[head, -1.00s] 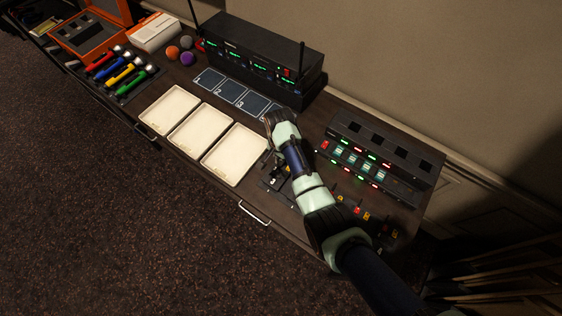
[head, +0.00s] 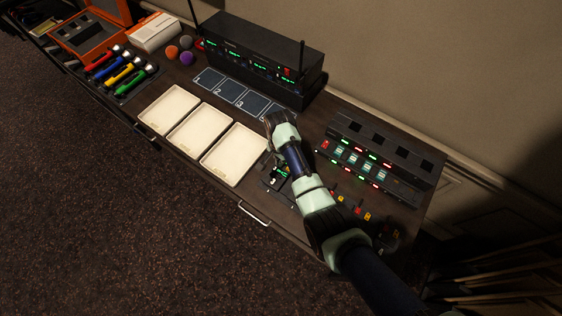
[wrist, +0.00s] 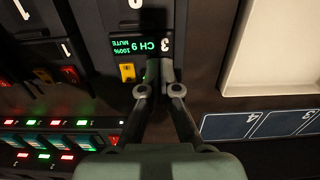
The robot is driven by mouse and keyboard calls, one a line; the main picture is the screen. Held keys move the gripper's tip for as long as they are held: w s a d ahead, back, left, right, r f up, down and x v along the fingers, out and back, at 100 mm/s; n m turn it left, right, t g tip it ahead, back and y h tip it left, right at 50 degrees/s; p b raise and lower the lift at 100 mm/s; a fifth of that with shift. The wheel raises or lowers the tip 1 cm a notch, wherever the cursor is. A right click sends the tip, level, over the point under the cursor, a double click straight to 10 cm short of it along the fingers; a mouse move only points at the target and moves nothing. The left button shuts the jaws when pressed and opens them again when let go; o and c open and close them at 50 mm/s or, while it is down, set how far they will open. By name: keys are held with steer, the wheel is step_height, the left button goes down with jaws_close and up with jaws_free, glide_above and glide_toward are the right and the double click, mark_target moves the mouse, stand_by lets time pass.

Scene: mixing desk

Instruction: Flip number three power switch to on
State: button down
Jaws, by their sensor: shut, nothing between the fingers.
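The unit marked 3 (wrist: 166,44) is at the upper middle of the wrist view. It has a lit green display (wrist: 133,46) reading "CH 9 MUTE" and "100%", and a yellow switch (wrist: 127,72) beside it. My gripper (wrist: 163,68) is shut and empty, its fingertips close together beside the display and the yellow switch; whether they touch the unit I cannot tell. The fingers hide part of the unit. In the head view a green-lit display (head: 283,171) shows beside my arm, which covers the fingertips.
Units with red switches (wrist: 70,74) lie left of the fingers. A lit-up charger panel (head: 365,163) stands at the right. Three cream trays (head: 234,153) and numbered pads (head: 228,93) lie left of my arm. A black receiver rack (head: 262,58) stands at the back.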

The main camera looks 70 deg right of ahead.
steer(key=shift+r+p, duration=3.5)
steer(key=shift+f, duration=0.1)
